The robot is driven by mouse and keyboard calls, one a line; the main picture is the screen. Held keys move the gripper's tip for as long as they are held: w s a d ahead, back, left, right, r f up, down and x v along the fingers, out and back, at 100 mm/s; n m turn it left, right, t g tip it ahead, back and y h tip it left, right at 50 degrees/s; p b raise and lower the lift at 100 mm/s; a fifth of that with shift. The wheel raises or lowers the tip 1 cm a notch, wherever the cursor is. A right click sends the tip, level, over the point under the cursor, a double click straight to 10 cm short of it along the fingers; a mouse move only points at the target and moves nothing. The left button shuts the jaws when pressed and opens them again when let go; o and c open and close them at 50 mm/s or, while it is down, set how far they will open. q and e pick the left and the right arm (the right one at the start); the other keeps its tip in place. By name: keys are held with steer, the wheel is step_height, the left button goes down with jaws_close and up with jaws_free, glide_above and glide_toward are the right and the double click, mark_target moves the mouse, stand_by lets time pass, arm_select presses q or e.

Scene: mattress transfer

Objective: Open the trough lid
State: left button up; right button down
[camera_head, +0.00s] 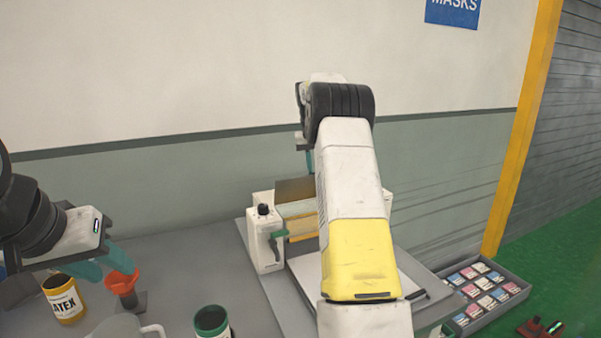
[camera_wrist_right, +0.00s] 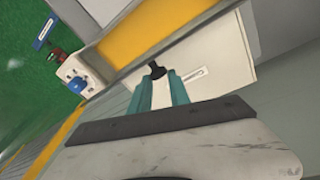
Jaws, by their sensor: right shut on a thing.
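The white machine (camera_head: 263,240) stands on the bench, and my right arm covers its middle and right side. A tan panel (camera_head: 294,189), which looks like the trough lid, stands tilted up at its back. My right gripper (camera_wrist_right: 165,88) has its teal fingers shut on a small dark knob (camera_wrist_right: 157,71) at the edge of a pale panel (camera_wrist_right: 215,55), in the right wrist view. In the head view the right gripper is mostly hidden behind my arm. My left gripper (camera_head: 104,265) is at the left with its teal fingers apart and empty, above the bench.
A grey tray (camera_head: 522,289) of small packs lies at the right. The wall (camera_head: 200,180) is close behind the machine.

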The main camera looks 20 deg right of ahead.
steer(key=w+a+f, duration=0.1)
steer(key=w+f, duration=0.2)
steer(key=w, duration=0.2)
steer(key=shift+w+a, duration=0.15)
steer(key=shift+a, duration=0.1)
steer(key=c, duration=1.8)
jaws_free()
steer(key=shift+a+r, duration=0.1)
steer(key=shift+a, duration=0.1)
steer(key=o, duration=0.6)
steer(key=shift+d+r, duration=0.1)
steer(key=shift+d, duration=0.2)
steer(key=shift+d+r, duration=0.1)
steer(key=s+a+r, duration=0.2)
steer(key=s+a, duration=0.1)
steer(key=s, duration=0.4)
steer(key=s+a+r, duration=0.2)
steer(key=s+a, duration=0.1)
steer(key=s, duration=0.4)
steer(key=shift+s+a+r, duration=0.35)
steer(key=shift+s+r, duration=0.05)
